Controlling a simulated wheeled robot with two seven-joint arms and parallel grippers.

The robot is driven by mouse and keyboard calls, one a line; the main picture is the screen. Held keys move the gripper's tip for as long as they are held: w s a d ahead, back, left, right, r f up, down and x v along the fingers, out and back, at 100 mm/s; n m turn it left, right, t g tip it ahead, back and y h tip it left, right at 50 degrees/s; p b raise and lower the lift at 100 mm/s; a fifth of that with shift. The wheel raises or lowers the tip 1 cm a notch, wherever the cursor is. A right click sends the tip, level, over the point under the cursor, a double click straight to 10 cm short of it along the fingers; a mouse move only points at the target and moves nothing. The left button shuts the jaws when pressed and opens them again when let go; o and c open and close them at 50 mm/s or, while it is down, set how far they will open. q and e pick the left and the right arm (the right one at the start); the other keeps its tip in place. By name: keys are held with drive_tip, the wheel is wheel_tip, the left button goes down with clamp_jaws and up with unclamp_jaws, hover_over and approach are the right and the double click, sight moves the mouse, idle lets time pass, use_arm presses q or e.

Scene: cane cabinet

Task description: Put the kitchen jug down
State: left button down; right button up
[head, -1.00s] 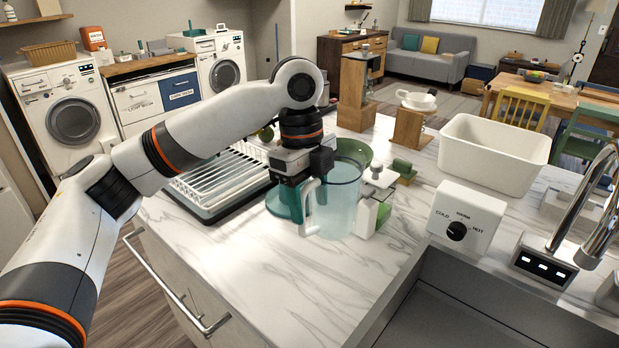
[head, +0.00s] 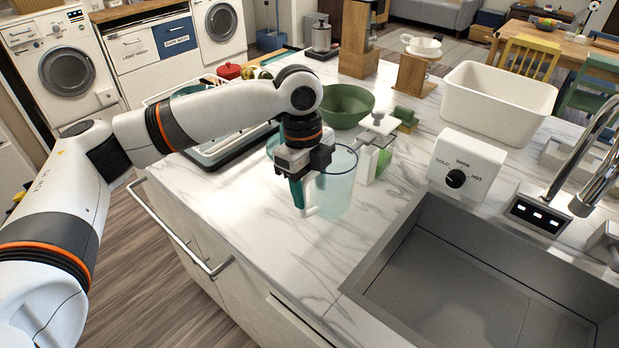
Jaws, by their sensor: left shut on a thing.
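The kitchen jug (head: 336,190) is a clear, bluish see-through vessel with a pale handle (head: 309,196). It is upright over the marble counter, left of the sink. My left gripper (head: 302,195) points down and is shut on the jug's handle, at the jug's left side. Part of the handle is hidden by the fingers. I cannot tell whether the jug's base touches the counter. My right gripper is not in view.
A white soap dispenser (head: 368,150) stands close behind the jug at right. A green bowl (head: 347,104) and dish rack (head: 215,150) are behind. The sink (head: 400,232) is at right. Bare marble counter (head: 270,225) lies in front.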

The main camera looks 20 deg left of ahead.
use_arm(q)
drive_tip(key=shift+r, duration=0.1)
drive_tip(key=c, duration=0.6)
unclamp_jaws()
wheel_tip(320, 180, up, 12)
drive_tip(key=a+b, duration=0.1)
drive_tip(key=shift+w+a, duration=0.15)
drive_tip(key=shift+w, duration=0.05)
